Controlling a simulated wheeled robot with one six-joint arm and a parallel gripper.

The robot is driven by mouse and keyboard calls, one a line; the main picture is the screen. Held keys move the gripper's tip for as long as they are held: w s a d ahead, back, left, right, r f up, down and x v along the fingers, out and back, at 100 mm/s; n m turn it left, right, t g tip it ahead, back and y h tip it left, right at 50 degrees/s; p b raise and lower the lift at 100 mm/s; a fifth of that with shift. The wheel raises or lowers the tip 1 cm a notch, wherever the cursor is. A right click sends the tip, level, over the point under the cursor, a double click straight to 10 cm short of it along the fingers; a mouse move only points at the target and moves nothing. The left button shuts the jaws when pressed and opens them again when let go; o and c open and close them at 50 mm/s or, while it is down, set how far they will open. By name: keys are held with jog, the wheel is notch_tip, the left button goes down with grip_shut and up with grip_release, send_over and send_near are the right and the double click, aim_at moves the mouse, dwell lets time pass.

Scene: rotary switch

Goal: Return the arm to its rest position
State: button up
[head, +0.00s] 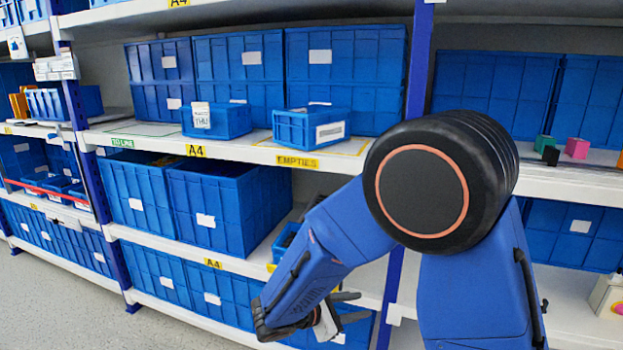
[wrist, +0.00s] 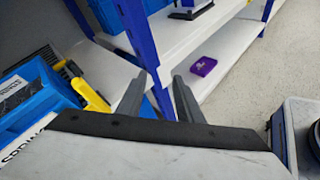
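My gripper (head: 362,305) hangs low in front of the shelving in the head view, at the end of my blue arm. Its two dark fingers are apart with nothing seen between them. The wrist view also shows the fingers of my gripper (wrist: 160,80) spread, with a gap between the tips. My arm is bent, with its large black joint high at the right of centre. A pale box (head: 607,298) with a small reddish part stands on the lower right shelf, cut off by the picture edge; I cannot tell whether it is the rotary switch.
Blue shelf uprights (head: 390,290) and white shelves with blue crates (head: 225,205) stand close behind my arm. Small coloured blocks (head: 577,148) lie on the right shelf. A purple box (wrist: 203,66) lies beyond the fingers. Grey floor (head: 60,310) is clear at lower left.

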jog(key=s+d+r+m+g+y, duration=0.25)
jog(key=s+d+m, duration=0.25)
jog(key=d, duration=0.3)
jog(key=s+d+r+m+g+y, duration=0.2)
jog(key=s+d+r+m+g, duration=0.15)
jog(key=s+d, duration=0.3)
jog(key=s+d+r+m+t+y, duration=0.1)
jog(key=s+r+m+y, duration=0.2)
jog(key=s+m, duration=0.2)
jog(key=s+d+r+m+t+y, duration=0.1)
jog(key=s+r+m+t+y, duration=0.1)
jog(key=s+m, duration=0.4)
jog(key=shift+s+d+r+t+y, duration=0.35)
jog(key=shift+s+r+y, duration=0.25)
jog(key=shift+s+y, duration=0.7)
jog(key=shift+s, duration=0.15)
dwell(0.8)
